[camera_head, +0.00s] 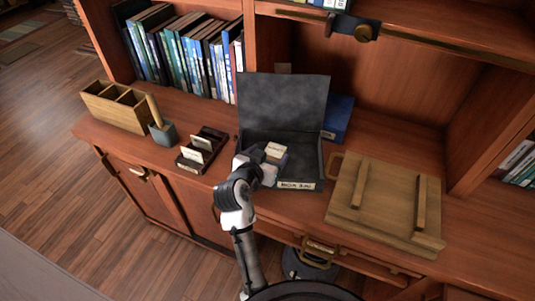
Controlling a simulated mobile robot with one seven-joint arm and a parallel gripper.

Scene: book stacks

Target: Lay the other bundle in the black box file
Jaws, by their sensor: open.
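The black box file (284,108) stands open on the wooden counter, its dark lid raised at the back and a white label on its front edge. A pale cream bundle (276,150) shows at the box file's left part, just beyond my gripper (265,158). My gripper is open over the front left of the box file and hides part of its inside. I cannot tell whether the bundle rests on the box floor or touches the fingers. No second bundle can be made out clearly.
A dark card tray (187,163) with white cards stands left of the box file. A wooden sorter (112,105) and a grey cup (163,133) are farther left. A blue box (338,118) stands behind, and a wooden board with two bars (388,203) lies right. Books (180,55) fill the shelf.

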